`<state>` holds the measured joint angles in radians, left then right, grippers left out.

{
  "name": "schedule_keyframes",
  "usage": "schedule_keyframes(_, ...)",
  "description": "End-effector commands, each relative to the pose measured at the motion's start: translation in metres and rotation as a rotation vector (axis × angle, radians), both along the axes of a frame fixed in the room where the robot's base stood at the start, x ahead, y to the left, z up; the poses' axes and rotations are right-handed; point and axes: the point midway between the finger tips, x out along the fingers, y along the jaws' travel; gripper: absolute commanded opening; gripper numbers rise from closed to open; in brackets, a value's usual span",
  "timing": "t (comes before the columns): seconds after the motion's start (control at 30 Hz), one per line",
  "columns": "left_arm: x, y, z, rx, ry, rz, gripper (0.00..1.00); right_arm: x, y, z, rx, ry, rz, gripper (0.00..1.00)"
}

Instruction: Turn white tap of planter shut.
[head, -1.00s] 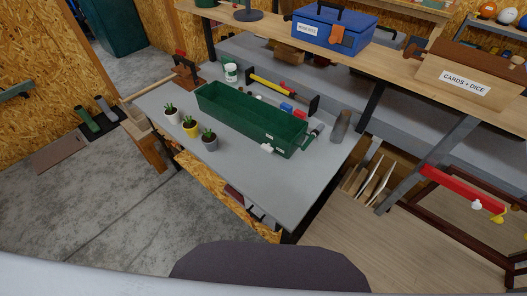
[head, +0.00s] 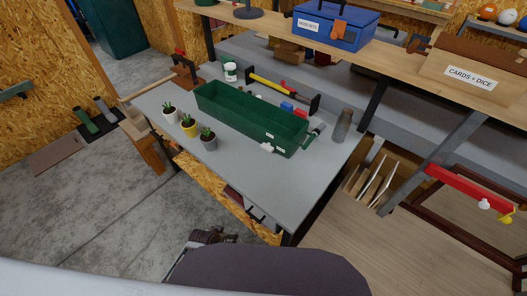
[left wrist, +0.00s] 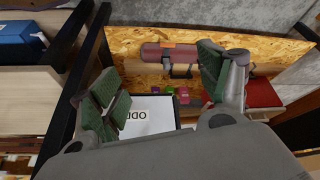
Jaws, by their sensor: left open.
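The planter (head: 225,112) is a long dark green trough on the grey bench top. Its white tap (head: 267,147) sticks out low on the near side, close to the right end; the handle's setting is too small to tell. My left gripper (head: 213,236) shows at the bottom of the head view, partly hidden behind my own dark body part, well below and apart from the tap. In the left wrist view the left gripper (left wrist: 160,88) has its green-padded fingers spread, with nothing between them. The planter and tap are not clear in that view. My right gripper is not in view.
Several small potted plants (head: 188,127) stand left of the planter. A grey cylinder (head: 342,125) stands at its right end, and a white jar (head: 230,71) behind it. The bench's near right surface (head: 280,185) is clear. A box marked "ODD" (left wrist: 150,115) lies beyond the left gripper.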

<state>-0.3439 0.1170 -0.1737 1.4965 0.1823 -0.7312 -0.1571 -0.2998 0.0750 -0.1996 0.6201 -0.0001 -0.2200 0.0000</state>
Motion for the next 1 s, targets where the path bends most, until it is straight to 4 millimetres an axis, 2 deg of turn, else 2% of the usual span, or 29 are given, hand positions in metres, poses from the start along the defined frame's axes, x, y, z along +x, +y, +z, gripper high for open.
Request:
schedule_keyframes(0.2, 0.035, -0.013, 0.059, -0.033, -0.064, -0.036, 0.77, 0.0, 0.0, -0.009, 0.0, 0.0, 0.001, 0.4)
schedule_keyframes(0.4, 0.052, -0.023, 0.103, -0.055, -0.106, -0.065, 0.77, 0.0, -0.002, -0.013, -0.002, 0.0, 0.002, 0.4)
schedule_keyframes(0.63, 0.066, -0.032, 0.14, -0.076, -0.152, -0.098, 0.77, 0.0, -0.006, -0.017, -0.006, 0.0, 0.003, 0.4)
schedule_keyframes(0.7, 0.078, -0.038, 0.156, -0.095, -0.192, -0.119, 0.77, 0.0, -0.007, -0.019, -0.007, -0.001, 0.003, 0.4)
schedule_keyframes(1.0, 0.121, -0.057, 0.194, -0.16, -0.345, -0.186, 0.77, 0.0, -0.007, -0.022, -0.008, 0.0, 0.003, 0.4)
